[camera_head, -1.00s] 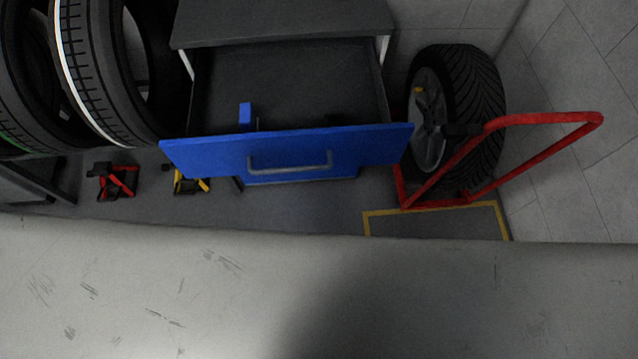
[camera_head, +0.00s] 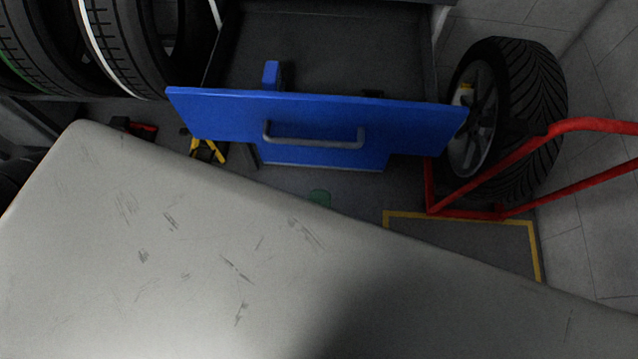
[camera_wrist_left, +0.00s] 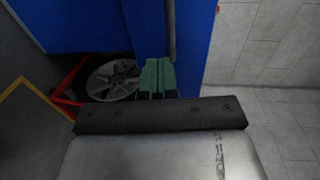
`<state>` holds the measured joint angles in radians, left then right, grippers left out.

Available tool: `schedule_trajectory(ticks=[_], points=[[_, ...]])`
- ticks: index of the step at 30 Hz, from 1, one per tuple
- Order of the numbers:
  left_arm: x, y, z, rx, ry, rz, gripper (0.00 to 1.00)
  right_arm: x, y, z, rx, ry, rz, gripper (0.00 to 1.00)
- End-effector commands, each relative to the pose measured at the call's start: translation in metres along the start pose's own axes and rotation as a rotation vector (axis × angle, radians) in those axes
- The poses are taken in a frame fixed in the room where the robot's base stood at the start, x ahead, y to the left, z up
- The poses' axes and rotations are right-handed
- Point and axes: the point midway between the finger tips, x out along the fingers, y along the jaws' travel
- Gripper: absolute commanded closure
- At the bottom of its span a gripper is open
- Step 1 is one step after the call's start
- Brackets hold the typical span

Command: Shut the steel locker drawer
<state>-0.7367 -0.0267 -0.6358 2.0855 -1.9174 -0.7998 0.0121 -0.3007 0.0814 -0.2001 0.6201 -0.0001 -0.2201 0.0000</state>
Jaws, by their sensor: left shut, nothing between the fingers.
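The steel locker drawer has a blue front (camera_head: 210,115) with a grey bar handle (camera_head: 315,141). It stands pulled out, and its dark inside shows in the head view. My left gripper (camera_head: 319,197) shows there only as a small green patch below the handle, mostly hidden by my large grey arm part. In the left wrist view, its green fingers (camera_wrist_left: 156,78) are together and empty, in front of the blue front (camera_wrist_left: 196,45) and close to the bar handle (camera_wrist_left: 171,30). I cannot tell whether they touch it. My right gripper is not in view.
A small blue block (camera_head: 270,74) is inside the drawer. A wheel (camera_head: 515,115) with a red tubular frame (camera_head: 500,172) stands close on the right. Tyres (camera_head: 125,45) stand at the left.

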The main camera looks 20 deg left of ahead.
Motion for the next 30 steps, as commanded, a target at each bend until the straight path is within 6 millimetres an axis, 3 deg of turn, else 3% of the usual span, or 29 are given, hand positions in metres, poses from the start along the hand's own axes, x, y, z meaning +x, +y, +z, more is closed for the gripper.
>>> schedule_trajectory(ticks=[6, 12, 18, 30], points=[[0.048, -0.003, 0.000, -0.001, -0.001, -0.002, 1.00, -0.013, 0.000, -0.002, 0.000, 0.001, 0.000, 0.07], [0.075, -0.011, -0.001, 0.000, 0.000, 0.000, 1.00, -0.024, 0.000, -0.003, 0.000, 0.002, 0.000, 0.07], [0.085, -0.012, 0.000, 0.000, 0.001, 0.002, 1.00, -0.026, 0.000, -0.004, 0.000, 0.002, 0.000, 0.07], [0.087, -0.012, 0.001, 0.002, 0.001, 0.001, 1.00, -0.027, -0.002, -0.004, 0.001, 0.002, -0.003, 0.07]])
